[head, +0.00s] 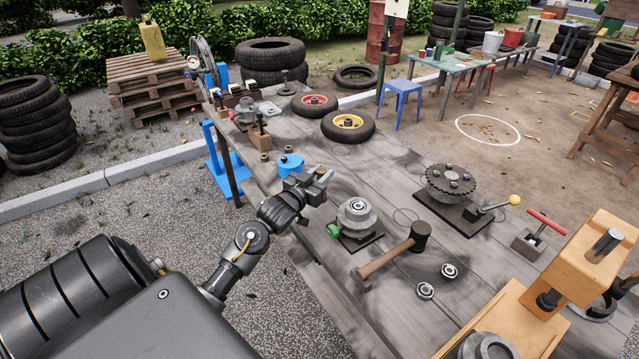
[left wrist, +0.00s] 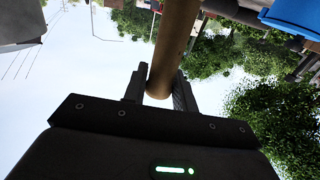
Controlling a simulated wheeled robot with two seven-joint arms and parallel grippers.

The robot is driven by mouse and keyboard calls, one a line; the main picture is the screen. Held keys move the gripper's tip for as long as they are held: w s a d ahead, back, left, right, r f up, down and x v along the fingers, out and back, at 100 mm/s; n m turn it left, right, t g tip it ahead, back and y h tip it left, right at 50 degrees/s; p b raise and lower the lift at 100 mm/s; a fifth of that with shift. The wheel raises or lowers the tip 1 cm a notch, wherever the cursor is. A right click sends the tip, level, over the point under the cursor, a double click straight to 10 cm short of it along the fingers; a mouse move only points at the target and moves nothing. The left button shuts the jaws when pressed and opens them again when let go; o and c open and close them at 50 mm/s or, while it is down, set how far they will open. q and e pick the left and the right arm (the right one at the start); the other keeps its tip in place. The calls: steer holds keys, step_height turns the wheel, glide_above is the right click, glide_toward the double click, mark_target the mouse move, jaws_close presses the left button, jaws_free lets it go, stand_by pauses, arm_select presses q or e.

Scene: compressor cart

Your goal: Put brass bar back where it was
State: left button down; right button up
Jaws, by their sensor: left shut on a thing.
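My left gripper (head: 318,184) is over the left edge of the grey wooden table, beside a small blue part (head: 290,164). In the left wrist view, the gripper (left wrist: 160,92) is shut on the brass bar (left wrist: 174,45), a brown-gold round rod. One end of the bar lies between the fingers and the rest runs up out of the picture. In the head view I cannot make the bar out at the gripper. My right gripper is in neither view.
A round grey fixture with a green knob (head: 356,214), a mallet (head: 396,251), two bearing rings and a toothed disc (head: 450,180) stand to the right on the table (head: 345,165). Two small wheels (head: 348,126) lie at the back.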

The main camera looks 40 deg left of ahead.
arm_select(q)
steer(key=shift+w+a+f, duration=0.1)
steer(key=shift+a+f, duration=0.05)
steer(key=shift+f, duration=0.6)
steer(key=shift+w+a+f, duration=0.1)
steer(key=shift+f, duration=0.9)
steer(key=shift+f, duration=0.1)
steer(key=c, duration=1.1)
jaws_free()
steer(key=shift+f, duration=0.1)
steer(key=shift+s, duration=0.25)
steer(key=s, duration=0.4)
steer(key=s+d, duration=0.1)
steer(key=s, duration=0.6)
steer(key=shift+s+d+b, duration=0.15)
steer(key=shift+s+b, duration=0.15)
